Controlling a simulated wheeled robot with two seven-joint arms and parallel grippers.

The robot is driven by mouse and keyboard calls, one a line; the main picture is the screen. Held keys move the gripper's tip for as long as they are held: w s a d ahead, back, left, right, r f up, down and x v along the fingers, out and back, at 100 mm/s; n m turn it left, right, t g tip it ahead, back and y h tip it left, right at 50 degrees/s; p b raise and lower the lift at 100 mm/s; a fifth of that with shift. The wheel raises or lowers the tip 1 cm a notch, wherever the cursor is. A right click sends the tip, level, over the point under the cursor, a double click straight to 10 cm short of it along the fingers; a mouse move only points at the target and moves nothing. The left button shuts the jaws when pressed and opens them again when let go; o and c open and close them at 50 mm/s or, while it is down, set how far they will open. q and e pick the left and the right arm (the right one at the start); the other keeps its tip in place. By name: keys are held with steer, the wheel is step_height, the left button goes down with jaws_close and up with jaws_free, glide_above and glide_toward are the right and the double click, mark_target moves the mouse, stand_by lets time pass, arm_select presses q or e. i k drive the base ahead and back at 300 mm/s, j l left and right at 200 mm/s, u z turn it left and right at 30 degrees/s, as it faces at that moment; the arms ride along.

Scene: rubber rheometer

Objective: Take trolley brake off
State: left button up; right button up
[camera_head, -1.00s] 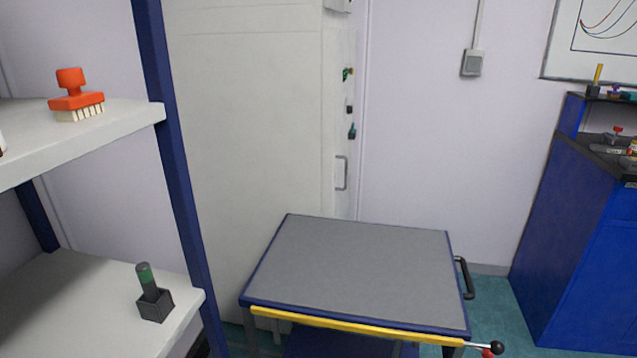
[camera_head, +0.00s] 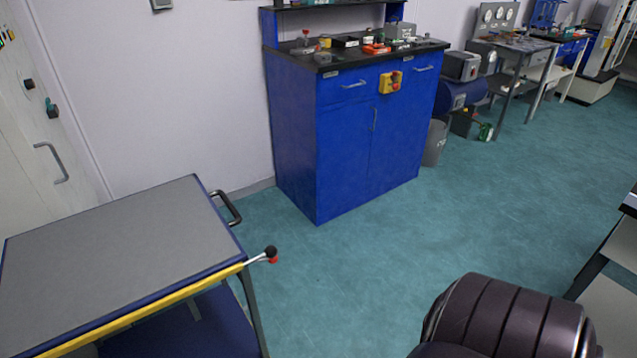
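The trolley (camera_head: 110,245) stands at the lower left, with a grey top, blue frame and a yellow strip along its near edge. A black push handle (camera_head: 228,208) sticks out from its right side. At its near right corner a thin metal lever (camera_head: 258,259) ends in a black ball knob (camera_head: 270,252), with a small red part (camera_head: 273,260) just below it. A dark ribbed part of my own arm shows at the bottom right, well apart from the lever. Neither gripper is in view.
A blue cabinet (camera_head: 345,140) with tools on top stands against the wall behind the trolley. A grey bin (camera_head: 435,143) stands beside it. A table edge (camera_head: 615,245) shows at the right. The green floor between is clear.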

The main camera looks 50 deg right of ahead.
mark_target(273, 261)
steer(key=l+z, duration=0.15)
steer(key=l, duration=0.35)
steer(key=i+l+z, duration=0.15)
steer(key=l, duration=0.35)
steer(key=l+z, duration=0.15)
steer(key=l, duration=0.35)
steer(key=i, duration=0.05)
